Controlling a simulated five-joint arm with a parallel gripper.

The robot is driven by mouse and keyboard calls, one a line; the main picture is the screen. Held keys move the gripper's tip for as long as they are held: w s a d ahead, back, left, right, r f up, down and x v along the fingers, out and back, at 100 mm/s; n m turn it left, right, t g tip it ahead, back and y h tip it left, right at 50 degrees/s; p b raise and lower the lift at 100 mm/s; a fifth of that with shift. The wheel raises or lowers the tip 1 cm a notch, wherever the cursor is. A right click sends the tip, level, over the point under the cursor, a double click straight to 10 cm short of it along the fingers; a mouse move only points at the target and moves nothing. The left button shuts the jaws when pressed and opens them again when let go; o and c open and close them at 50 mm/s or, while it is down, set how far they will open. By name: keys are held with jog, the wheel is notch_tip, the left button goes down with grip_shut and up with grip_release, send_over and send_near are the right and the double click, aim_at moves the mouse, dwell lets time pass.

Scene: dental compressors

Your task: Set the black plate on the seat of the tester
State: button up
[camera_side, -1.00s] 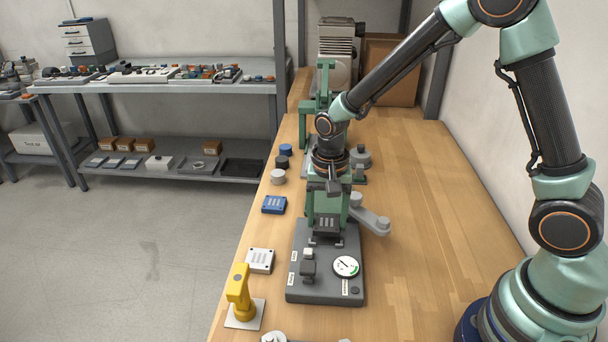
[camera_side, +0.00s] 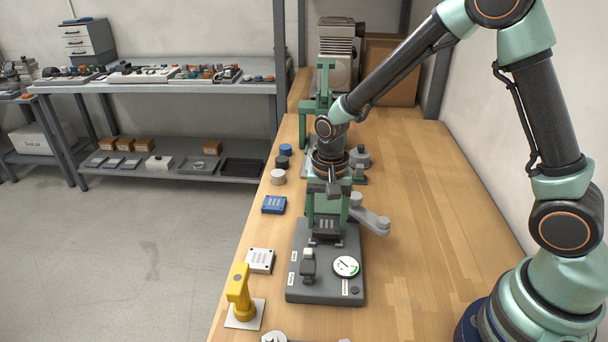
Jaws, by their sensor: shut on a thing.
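The tester (camera_side: 322,289) is a dark grey base with a green upright, a dial gauge and a small black lever, standing on the wooden bench. My gripper (camera_side: 333,189) points down in front of the green upright, above the rear of the base. It is shut on the black plate (camera_side: 327,224), a small dark block with pale slots, low at the seat area. The seat itself is hidden, and I cannot tell whether the plate touches it. The exact contact of the fingertips on the plate is too small to see.
A blue plate (camera_side: 274,205), a white plate (camera_side: 260,261) and a yellow tool on a white base (camera_side: 241,296) lie left of the tester. Several round caps (camera_side: 278,177) stand farther back. A grey arm-like part (camera_side: 371,219) juts right. The bench's right side is clear.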

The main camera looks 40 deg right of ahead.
jog(key=shift+f, duration=0.7)
dwell(1.5)
jog(key=o, duration=1.5)
jog(key=shift+r, duration=0.1)
jog(key=shift+r, duration=3.4)
